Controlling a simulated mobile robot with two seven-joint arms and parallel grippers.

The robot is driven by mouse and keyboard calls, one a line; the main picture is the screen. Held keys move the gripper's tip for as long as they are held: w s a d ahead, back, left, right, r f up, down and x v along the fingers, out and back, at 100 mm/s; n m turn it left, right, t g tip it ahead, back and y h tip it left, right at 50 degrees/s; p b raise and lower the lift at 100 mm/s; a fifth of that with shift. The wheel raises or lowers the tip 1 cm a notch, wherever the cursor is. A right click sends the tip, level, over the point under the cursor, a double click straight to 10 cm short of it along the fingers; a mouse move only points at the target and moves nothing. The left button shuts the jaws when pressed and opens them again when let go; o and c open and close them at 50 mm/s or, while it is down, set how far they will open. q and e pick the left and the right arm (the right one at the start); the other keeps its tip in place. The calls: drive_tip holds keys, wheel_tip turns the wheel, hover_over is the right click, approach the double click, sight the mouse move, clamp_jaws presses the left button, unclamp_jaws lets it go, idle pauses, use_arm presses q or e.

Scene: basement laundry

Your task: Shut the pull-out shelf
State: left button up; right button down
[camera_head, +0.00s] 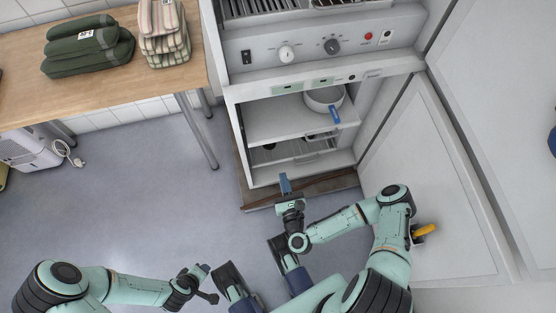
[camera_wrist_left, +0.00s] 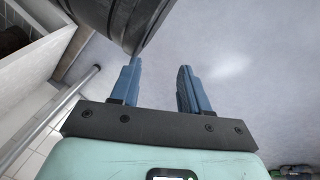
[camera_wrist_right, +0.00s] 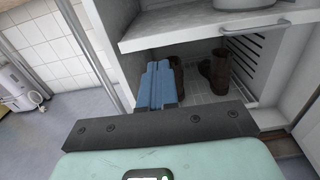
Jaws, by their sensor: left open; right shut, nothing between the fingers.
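The white pull-out shelf (camera_head: 270,121) is in the open cabinet, below the control panel, with a pot on it. Its front edge and small bar handle (camera_wrist_right: 255,31) show in the right wrist view. How far it sticks out is hard to tell. My right gripper (camera_head: 284,182) is shut and empty, low in front of the cabinet. In the right wrist view its blue fingers (camera_wrist_right: 157,70) appear below the shelf's front edge, left of the handle. My left gripper (camera_head: 208,282) is open and empty over the floor, its fingers apart in the left wrist view (camera_wrist_left: 160,70).
A pot (camera_head: 324,100) with a blue handle stands on the shelf. Brown boots (camera_wrist_right: 215,72) stand in the compartment below. The cabinet door (camera_head: 425,165) is open at right. A wooden table (camera_head: 110,85) with folded cloths stands at left; the floor between is clear.

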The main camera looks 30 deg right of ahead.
drive_tip(key=b+x, duration=0.3)
drive_tip(key=x, duration=0.9)
drive_tip(key=shift+w+a+f, duration=0.1)
drive_tip(key=shift+w, duration=0.15)
use_arm(q)
drive_tip(key=s+a+f+g, duration=0.1)
drive_tip(key=s+f+g, duration=0.1)
drive_tip(key=s+f, duration=0.3)
drive_tip(key=shift+s+f+g, duration=0.15)
drive_tip(key=shift+s+g, duration=0.15)
drive_tip(key=shift+s, duration=0.35)
use_arm(e)
drive_tip(key=shift+w, duration=0.5)
